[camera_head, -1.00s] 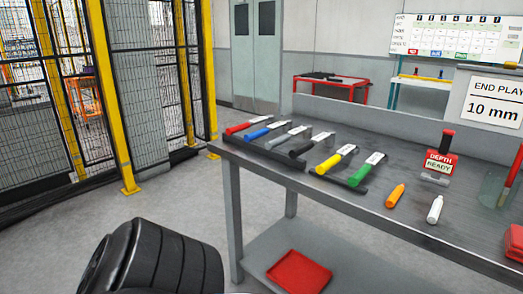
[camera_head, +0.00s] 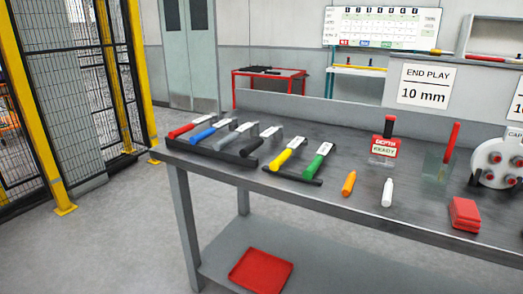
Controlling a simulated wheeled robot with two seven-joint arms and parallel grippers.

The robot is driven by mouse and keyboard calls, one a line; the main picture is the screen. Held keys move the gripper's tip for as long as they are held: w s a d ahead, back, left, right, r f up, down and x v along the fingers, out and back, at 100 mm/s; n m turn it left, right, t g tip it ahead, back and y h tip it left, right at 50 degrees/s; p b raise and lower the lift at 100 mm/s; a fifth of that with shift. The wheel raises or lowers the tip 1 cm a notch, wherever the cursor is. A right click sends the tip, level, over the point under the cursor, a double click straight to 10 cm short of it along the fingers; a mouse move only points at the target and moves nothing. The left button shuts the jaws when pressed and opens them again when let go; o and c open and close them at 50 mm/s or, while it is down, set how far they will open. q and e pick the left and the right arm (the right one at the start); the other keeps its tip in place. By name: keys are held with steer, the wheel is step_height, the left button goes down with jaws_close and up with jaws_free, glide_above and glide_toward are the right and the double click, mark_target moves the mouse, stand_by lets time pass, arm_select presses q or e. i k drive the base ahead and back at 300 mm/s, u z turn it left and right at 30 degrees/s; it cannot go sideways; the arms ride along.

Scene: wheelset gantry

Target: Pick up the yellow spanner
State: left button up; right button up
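The yellow spanner (camera_head: 286,157) lies on the grey workbench (camera_head: 240,184), in a row of coloured tools near the left end. It has a white label on its upper part and slants from lower left to upper right. A black tool lies to its left and the green tool (camera_head: 318,161) to its right. Its near end is by a dark rack bar (camera_head: 292,176). Neither of my grippers shows in the head view.
Red (camera_head: 185,129), blue (camera_head: 206,131) and grey tools lie further left. An orange marker (camera_head: 349,183), white bottle (camera_head: 387,193), depth gauge (camera_head: 385,146) and red block (camera_head: 464,214) stand to the right. A red tray (camera_head: 261,270) is on the lower shelf. Floor at left is clear.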

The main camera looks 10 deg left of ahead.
mark_target(275, 165)
steer(key=k, duration=0.6)
steer(key=z, duration=0.65)
steer(key=i, duration=1.4)
steer(key=u, duration=0.5)
